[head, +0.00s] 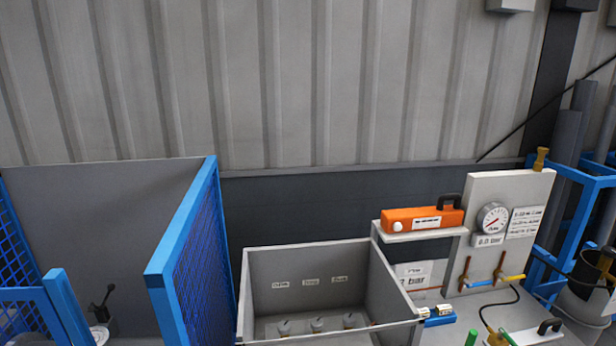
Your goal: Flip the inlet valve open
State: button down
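Two small valves sit low on the light panel (545,190) at the right. The left valve has a brown pipe (464,269) and a short blue lever (481,283). The right valve has a brown pipe (498,266) and a yellow lever (513,278). Both levers point roughly sideways to the right. I cannot read a label that tells which one is the inlet valve. A round gauge (492,219) with a red needle is above them, with a "0.0 bar" sign (489,240) under it. My gripper is not in view.
An orange case (424,219) stands on a shelf left of the gauge. An open grey box (257,270) with several fittings inside is left of the valves. A blue mesh guard (205,265) stands farther left. A black cable (513,302) and a blue item (440,320) lie near the valves.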

aim_at(468, 285)
jog(key=i+l, duration=0.9)
jog(key=l, duration=0.2)
